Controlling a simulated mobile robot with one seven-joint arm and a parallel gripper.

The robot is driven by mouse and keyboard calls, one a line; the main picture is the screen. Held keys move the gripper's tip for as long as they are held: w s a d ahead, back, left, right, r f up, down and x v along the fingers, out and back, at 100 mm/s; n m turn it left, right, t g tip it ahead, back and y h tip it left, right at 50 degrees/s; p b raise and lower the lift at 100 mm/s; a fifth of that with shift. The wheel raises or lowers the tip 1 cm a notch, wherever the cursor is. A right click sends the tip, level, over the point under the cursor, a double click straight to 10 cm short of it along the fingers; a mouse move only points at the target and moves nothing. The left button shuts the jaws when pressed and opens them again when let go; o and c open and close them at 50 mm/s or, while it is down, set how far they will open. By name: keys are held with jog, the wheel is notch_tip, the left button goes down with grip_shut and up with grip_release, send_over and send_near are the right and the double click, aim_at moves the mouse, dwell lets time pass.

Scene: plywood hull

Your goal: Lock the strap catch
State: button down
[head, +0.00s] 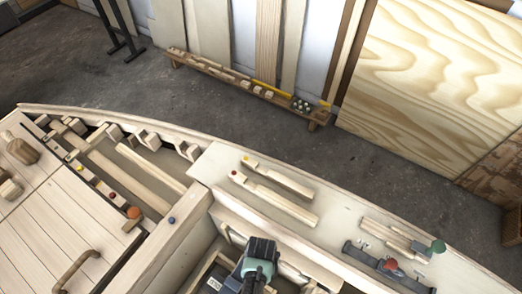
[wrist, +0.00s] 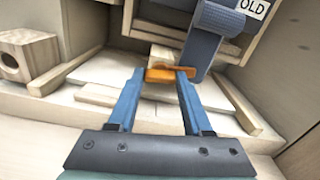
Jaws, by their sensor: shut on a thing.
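In the wrist view my gripper (wrist: 161,75) has its two blue fingers closed on a small orange piece (wrist: 169,73), which looks like the tab of the strap catch. A wide dark grey-blue strap (wrist: 207,35) comes down from the upper right and ends just behind and right of the orange piece. Whether the two are joined there I cannot tell. In the head view my dark and teal wrist reaches down into the open hull compartment. My fingertips, the orange piece and the strap cannot be made out there.
Pale wooden ledges and blocks surround the fingers. A wooden block with a round hole (wrist: 28,57) stands at the left. A sign reading OLD (wrist: 254,7) is at the upper right. In the head view, wooden bars (head: 273,203) lie on the deck (head: 335,212) beside the compartment.

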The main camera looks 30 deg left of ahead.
jog(key=shift+m, duration=0.9)
jog(key=shift+c, duration=1.6)
grip_release()
notch_tip(320, 180, up, 13)
jog(key=p, duration=0.2)
